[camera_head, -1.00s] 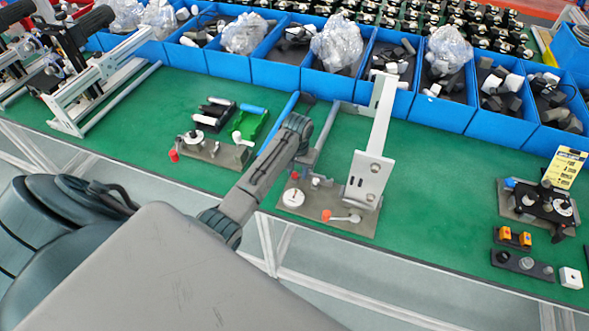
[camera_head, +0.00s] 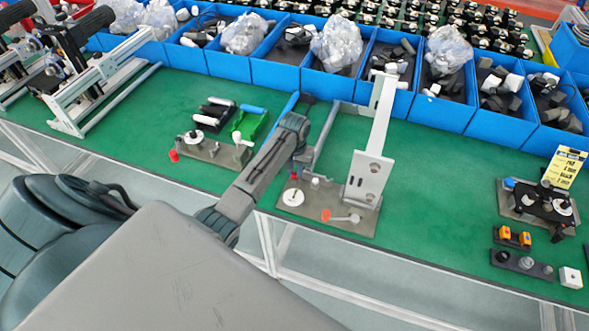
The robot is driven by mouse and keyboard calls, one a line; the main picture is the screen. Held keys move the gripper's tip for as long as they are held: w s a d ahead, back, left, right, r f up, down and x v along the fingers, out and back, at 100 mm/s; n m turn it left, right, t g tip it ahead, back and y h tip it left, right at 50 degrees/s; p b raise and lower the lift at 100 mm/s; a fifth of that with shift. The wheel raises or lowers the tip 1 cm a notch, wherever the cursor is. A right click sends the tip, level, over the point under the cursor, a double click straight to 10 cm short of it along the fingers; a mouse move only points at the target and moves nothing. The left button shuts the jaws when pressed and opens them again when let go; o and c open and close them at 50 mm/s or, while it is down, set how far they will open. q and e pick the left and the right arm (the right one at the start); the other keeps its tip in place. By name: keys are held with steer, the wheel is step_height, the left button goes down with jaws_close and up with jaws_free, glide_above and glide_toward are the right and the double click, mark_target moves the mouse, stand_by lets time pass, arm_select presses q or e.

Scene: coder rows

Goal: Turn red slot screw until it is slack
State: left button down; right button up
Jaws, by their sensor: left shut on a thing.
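My left gripper (camera_head: 301,157) is at the end of my left arm, pointing down at the back left of a grey fixture plate (camera_head: 300,213) on the green bench. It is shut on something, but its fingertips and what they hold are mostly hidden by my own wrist. A small red piece (camera_head: 294,176) shows just below it, beside a white dial (camera_head: 293,197). An orange-red knob (camera_head: 326,215) with a silver lever lies at the plate's front. Another red piece (camera_head: 174,156) is on a smaller plate to the left. I cannot tell which is the slot screw. My right gripper is not in view.
A tall white bracket (camera_head: 369,178) rises on the right of the plate. Blue bins (camera_head: 276,76) of parts line the back. A fixture with a yellow label (camera_head: 564,168) stands at the right. The green bench (camera_head: 440,200) between is clear.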

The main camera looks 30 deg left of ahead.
arm_select(q)
steer(key=n, duration=0.5)
steer(key=shift+a, duration=0.15)
steer(key=n, duration=0.4)
steer(key=shift+s+r, duration=0.1)
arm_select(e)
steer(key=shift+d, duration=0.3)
arm_select(q)
steer(key=c, duration=1.6)
jaws_free()
steer(key=shift+n, duration=0.3)
steer(key=shift+o, duration=0.8)
steer(key=shift+a, duration=0.1)
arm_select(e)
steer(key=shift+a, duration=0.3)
arm_select(q)
steer(key=shift+r, duration=2.5)
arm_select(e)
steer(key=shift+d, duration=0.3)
